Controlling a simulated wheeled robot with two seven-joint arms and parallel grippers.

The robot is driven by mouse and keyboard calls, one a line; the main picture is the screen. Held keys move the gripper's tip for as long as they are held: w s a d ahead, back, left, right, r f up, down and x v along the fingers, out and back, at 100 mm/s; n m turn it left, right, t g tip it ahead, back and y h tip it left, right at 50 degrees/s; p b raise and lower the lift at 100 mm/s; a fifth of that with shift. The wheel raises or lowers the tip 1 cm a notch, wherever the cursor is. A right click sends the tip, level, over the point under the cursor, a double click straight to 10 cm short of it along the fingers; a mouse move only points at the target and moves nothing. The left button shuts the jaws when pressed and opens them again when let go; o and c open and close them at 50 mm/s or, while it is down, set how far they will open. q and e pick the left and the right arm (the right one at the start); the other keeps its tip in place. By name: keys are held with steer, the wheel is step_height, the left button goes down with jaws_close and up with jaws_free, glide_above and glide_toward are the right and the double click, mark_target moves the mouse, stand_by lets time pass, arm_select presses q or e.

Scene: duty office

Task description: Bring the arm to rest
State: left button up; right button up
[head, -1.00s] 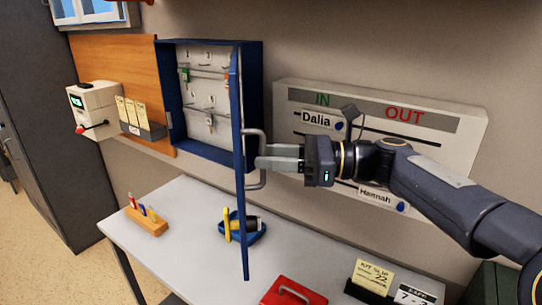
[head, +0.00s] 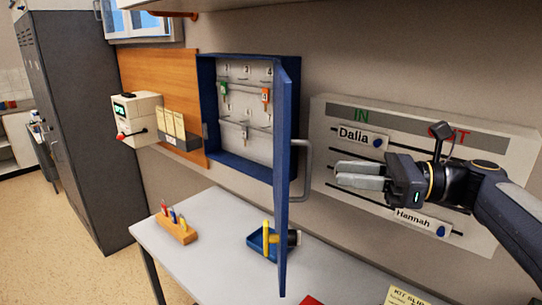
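My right arm comes in from the right edge. Its gripper (head: 338,174) points left in front of the IN/OUT board, with its two pale fingers slightly apart and nothing between them. The fingertips are a short way right of the grey handle (head: 308,172) on the blue cabinet door (head: 283,180) and do not touch it. The door stands open, seen nearly edge-on. My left gripper is out of view.
The key cabinet (head: 205,100) holds several keys on hooks. The IN/OUT board (head: 325,120) with name plates is behind my gripper. Below, the table (head: 205,215) carries a wooden block (head: 178,232) with coloured pegs and a blue tray (head: 257,243). A grey locker (head: 75,120) stands left.

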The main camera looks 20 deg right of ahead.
steer(key=s+a+f+n+g+h, duration=0.1)
steer(key=s+a+f+n+h, duration=0.2)
steer(key=f+n, duration=0.5)
steer(key=s+a+f+n+g+h, duration=0.2)
steer(key=s+a+f+n+h, duration=0.2)
steer(key=f+n, duration=0.4)
steer(key=s+a+f+n+g+h, duration=0.2)
steer(key=s+a+f+n, duration=0.3)
steer(key=f+n, duration=0.3)
step_height(320, 180, down, 4)
steer(key=shift+r+h, duration=0.15)
steer(key=shift+h, duration=0.65)
steer(key=shift+s, duration=0.1)
